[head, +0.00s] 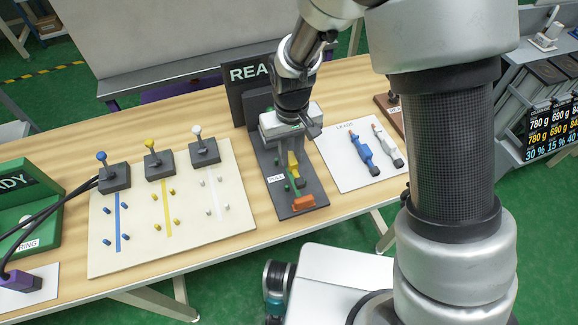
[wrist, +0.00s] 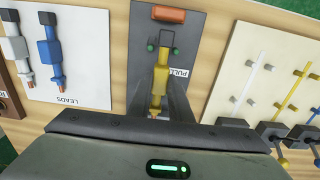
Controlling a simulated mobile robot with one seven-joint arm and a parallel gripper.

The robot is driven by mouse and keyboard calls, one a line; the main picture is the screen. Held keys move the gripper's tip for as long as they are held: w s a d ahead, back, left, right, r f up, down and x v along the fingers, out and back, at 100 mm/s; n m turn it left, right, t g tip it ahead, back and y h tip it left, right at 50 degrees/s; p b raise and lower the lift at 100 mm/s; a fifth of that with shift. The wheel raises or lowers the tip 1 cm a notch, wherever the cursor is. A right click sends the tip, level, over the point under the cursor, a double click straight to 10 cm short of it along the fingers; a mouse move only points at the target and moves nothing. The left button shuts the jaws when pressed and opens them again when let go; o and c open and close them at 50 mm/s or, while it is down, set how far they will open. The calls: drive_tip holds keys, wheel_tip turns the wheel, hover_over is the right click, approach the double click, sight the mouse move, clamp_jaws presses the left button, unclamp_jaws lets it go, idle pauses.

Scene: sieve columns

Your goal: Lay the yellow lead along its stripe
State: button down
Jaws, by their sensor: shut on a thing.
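The yellow lead (head: 293,163) is at the dark grey fixture marked PULL (head: 278,195), in line with its long side. In the wrist view the yellow lead (wrist: 160,82) runs up from between my fingers toward two green posts and an orange block (wrist: 168,14).
A white LEADS card (head: 340,180) right of the fixture holds a blue lead (head: 362,152) and a white-grey lead (head: 386,145). A dark READY sign (head: 240,95) stands behind the fixture. A green fixture (head: 30,215) with black cables is at the far left.

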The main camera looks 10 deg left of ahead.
sight(291, 166)
drive_tip(key=shift+f, duration=2.35)
drive_tip(key=shift+f+b, duration=0.2)
drive_tip(key=shift+b, duration=0.1)
drive_tip(key=c, duration=1.6)
unclamp_jaws()
